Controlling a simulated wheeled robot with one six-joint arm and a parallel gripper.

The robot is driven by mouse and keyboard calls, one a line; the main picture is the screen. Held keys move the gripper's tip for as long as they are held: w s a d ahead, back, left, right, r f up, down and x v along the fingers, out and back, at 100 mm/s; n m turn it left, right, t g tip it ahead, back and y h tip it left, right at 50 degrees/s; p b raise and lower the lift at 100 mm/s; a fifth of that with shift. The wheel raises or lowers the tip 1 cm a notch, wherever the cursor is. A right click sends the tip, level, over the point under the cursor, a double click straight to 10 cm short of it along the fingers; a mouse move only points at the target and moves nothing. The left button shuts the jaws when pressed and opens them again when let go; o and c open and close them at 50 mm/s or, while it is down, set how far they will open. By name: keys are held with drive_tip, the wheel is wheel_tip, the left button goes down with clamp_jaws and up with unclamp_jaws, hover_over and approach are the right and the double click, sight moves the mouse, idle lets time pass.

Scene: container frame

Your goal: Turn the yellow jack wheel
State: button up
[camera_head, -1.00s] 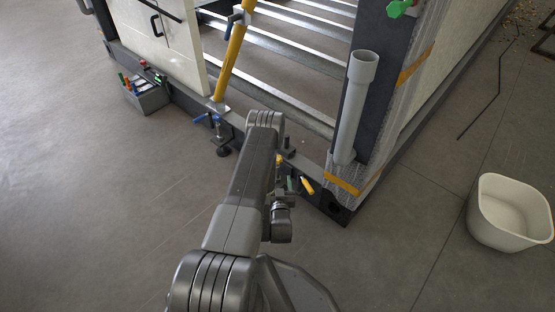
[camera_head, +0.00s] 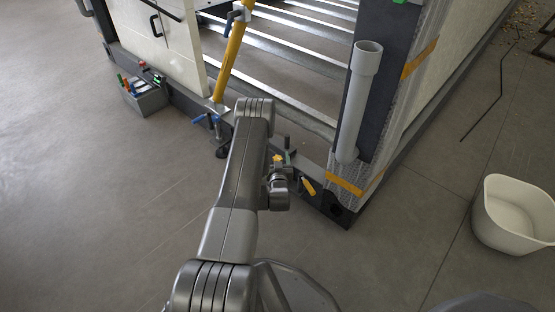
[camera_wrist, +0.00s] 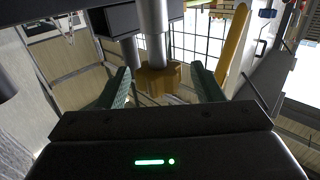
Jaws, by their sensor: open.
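The yellow jack wheel (camera_wrist: 158,79) shows in the wrist view as a chunky, lobed yellow piece around a grey upright post (camera_wrist: 153,35). My gripper (camera_wrist: 163,86) is open, with one green-faced finger on each side of the wheel. The wheel sits between or just beyond the fingertips; I cannot tell whether either finger touches it. In the head view a small yellow part (camera_head: 278,158), probably the same wheel, shows beside my arm, low at the frame's front corner. My arm hides part of that area.
A blue-handled clamp (camera_head: 207,119) and a yellow post (camera_head: 228,60) stand left of my arm. A grey pipe (camera_head: 356,110) stands at the corner, with a yellow-handled item (camera_head: 309,187) below. A tool box (camera_head: 146,96) is left; a white tub (camera_head: 511,215) is right.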

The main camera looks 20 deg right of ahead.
drive_tip(key=shift+c, duration=0.4)
drive_tip(key=c, duration=0.9)
drive_tip(key=shift+m+h, duration=0.3)
drive_tip(key=shift+h, duration=0.1)
drive_tip(key=m+g+h, duration=0.3)
drive_tip(key=h, duration=0.1)
drive_tip(key=shift+w+a+m+h, duration=0.1)
drive_tip(key=shift+m+h, duration=0.2)
drive_tip(key=m+g+h, duration=0.4)
drive_tip(key=g, duration=0.2)
drive_tip(key=shift+m, duration=0.3)
drive_tip(key=m+g+h, duration=0.1)
drive_tip(key=m+g, duration=0.1)
drive_tip(key=g, duration=0.1)
drive_tip(key=m+g, duration=0.2)
drive_tip(key=g, duration=0.2)
drive_tip(key=shift+m+h, duration=0.3)
drive_tip(key=shift+h, duration=0.1)
drive_tip(key=m+g, duration=0.2)
drive_tip(key=g, duration=0.1)
drive_tip(key=m+g+y, duration=0.1)
drive_tip(key=m+g, duration=0.1)
drive_tip(key=g, duration=0.1)
drive_tip(key=shift+g, duration=0.4)
drive_tip(key=shift+m+g, duration=0.3)
